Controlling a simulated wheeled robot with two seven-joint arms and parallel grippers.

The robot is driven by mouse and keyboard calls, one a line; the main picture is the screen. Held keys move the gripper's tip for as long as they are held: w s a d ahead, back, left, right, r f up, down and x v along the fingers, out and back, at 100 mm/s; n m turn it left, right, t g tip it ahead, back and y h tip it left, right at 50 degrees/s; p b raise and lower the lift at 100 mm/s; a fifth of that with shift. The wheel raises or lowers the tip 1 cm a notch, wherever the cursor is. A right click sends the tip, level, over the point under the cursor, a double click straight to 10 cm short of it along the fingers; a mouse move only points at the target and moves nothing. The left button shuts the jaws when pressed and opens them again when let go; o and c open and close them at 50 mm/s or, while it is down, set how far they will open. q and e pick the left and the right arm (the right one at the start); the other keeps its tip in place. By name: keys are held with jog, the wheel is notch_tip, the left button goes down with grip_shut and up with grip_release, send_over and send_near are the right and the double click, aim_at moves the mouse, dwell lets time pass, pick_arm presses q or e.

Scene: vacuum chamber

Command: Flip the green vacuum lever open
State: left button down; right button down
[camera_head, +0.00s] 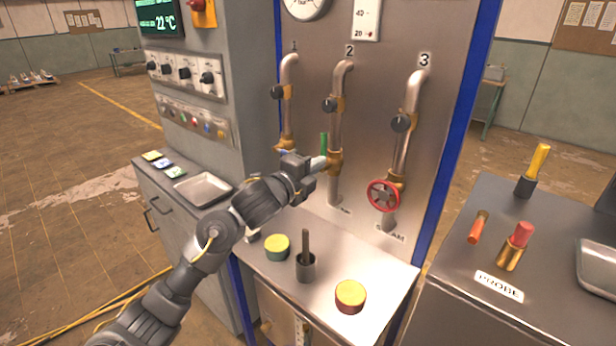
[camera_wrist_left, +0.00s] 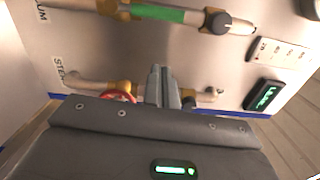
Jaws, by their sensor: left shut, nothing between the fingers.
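The green vacuum lever (camera_head: 323,144) stands upright along pipe 2, above a brass valve body (camera_head: 334,163). In the left wrist view the green lever (camera_wrist_left: 158,13) lies along its pipe near the top edge, between brass fittings. My left gripper (camera_head: 319,163) is shut and empty, with its fingertips just below the lever, near the valve body. In the left wrist view its closed fingers (camera_wrist_left: 160,72) point toward the panel, and the lever shows beyond them; I cannot tell whether they touch anything. My right gripper is not in view.
A red handwheel (camera_head: 383,195) sits on pipe 3, right of the gripper. Black knobs are on the pipes above. Below, the metal bench holds a yellow-topped green cylinder (camera_head: 277,247), a dark rod in a holder (camera_head: 305,265) and a yellow-topped red cylinder (camera_head: 350,296).

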pick_arm(q)
jog(key=v, duration=0.3)
jog(key=shift+s, duration=0.2)
